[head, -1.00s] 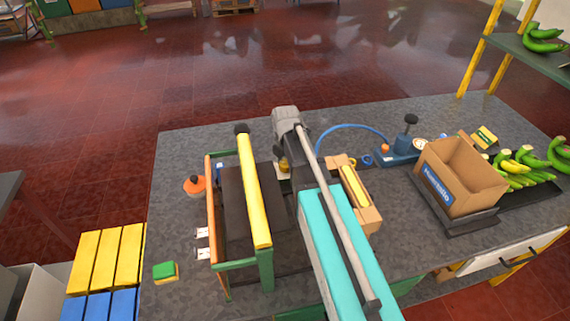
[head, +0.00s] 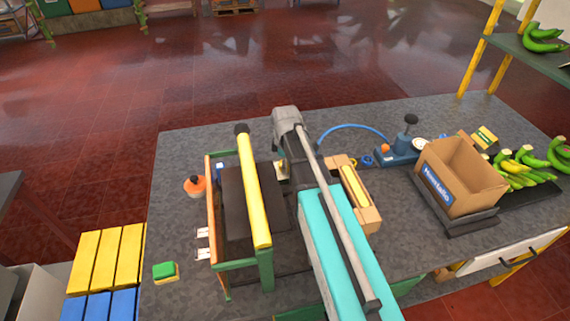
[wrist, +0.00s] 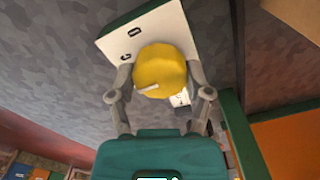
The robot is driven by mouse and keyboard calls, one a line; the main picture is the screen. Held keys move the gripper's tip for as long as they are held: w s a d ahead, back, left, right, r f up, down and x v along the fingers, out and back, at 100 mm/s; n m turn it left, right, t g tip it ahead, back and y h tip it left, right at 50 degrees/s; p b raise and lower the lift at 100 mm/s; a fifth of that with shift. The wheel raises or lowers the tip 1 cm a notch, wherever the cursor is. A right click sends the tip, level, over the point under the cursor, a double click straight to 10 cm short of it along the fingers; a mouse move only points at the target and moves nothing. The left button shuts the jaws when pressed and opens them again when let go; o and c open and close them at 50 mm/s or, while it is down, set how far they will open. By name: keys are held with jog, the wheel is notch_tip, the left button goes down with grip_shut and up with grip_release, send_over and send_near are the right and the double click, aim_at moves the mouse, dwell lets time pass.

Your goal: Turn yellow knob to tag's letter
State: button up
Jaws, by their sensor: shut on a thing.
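The yellow knob (wrist: 163,68) sits on a white plate (wrist: 112,42) in the wrist view. The letters C and D show on the plate at the knob's left. A short pale mark shows on the knob's lower left side. My gripper (wrist: 160,82) has one finger on each side of the knob and is shut on it. A small white piece with dark marking (wrist: 181,98) shows below right of the knob, partly hidden; I cannot read it. In the head view my arm hides the knob, and only a bit of the pale plate (head: 283,174) shows.
A frame with a yellow bar (head: 254,190) and an orange rail (head: 211,200) stands close at the left of my arm. A cardboard holder (head: 368,216) is close at the right. A cardboard box (head: 462,180) and bananas (head: 520,168) lie farther right.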

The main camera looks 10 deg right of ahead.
jog(key=shift+m, duration=2)
jog(key=shift+s, duration=0.1)
jog(key=o, duration=1.1)
jog(key=shift+o, duration=0.2)
